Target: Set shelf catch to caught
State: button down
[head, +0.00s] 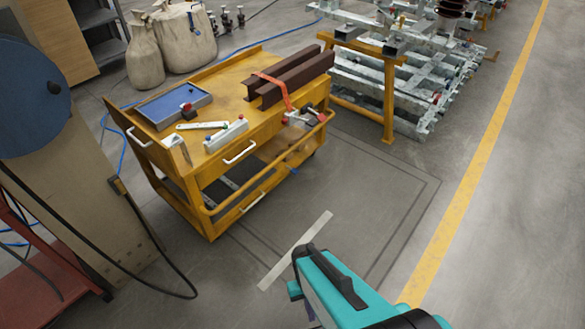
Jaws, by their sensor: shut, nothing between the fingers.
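A yellow trolley (195,195) stands left of centre, with a lower shelf (222,192) partly shadowed under its top. I cannot make out for certain a shelf catch or its position. Small fittings with red and black parts (300,117) sit at the trolley's right end, near its rail. A grey block with a small red part (228,134) lies on the top near the front edge. My teal arm enters at the bottom right, on the near side of the trolley and apart from it. My gripper's fingers do not show.
Brown steel beams (298,74) under an orange strap and a blue-lined tray (173,105) lie on the trolley. Grey isolator frames (395,95) stand behind right. A cable reel (32,100) stands left. Floor right of the trolley is clear up to a yellow line (480,150).

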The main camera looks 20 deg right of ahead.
aim_at(295, 171)
jog(key=u, duration=0.6)
jog(key=i, duration=1.1)
jog(key=u, duration=0.05)
